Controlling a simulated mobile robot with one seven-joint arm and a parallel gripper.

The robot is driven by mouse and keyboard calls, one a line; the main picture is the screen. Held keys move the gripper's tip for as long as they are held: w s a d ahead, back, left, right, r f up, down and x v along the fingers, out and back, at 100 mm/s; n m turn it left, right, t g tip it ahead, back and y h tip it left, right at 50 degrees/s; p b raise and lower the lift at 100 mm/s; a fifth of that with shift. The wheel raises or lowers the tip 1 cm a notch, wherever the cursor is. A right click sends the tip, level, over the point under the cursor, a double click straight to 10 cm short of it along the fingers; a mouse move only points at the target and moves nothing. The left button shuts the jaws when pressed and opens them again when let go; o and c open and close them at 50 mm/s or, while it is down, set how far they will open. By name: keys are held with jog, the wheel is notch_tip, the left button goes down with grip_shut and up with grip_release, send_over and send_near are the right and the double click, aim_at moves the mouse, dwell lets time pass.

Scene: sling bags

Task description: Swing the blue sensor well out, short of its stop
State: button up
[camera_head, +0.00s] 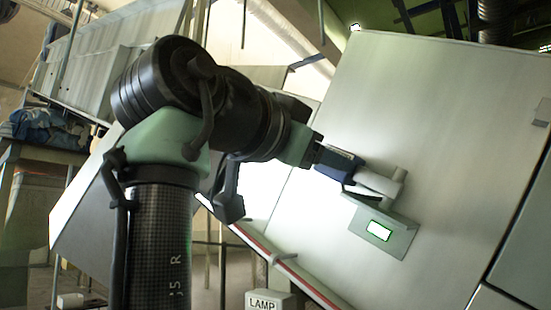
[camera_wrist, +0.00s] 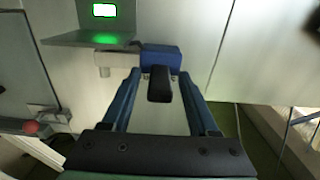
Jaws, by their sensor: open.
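The blue sensor (camera_wrist: 161,56) is a small blue block in the wrist view, just beyond my fingertips and beside a pale stub on the light panel. A black bar (camera_wrist: 159,85) extends from it toward me, between my fingers. My gripper (camera_wrist: 160,76) is open, with one blue finger on either side of the black bar; I see gaps lower down, but cannot tell whether the tips touch it. In the head view my gripper (camera_head: 337,160) reaches a pale bracket (camera_head: 380,183) on the panel; there the sensor is hard to tell from my blue fingers.
A grey plate with a green-lit display (camera_head: 379,231) sits just below the bracket; the display also shows in the wrist view (camera_wrist: 104,10). The large pale panel (camera_head: 430,120) slopes behind.

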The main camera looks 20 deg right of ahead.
jog(key=shift+c, duration=0.3)
grip_shut()
dwell(1.1)
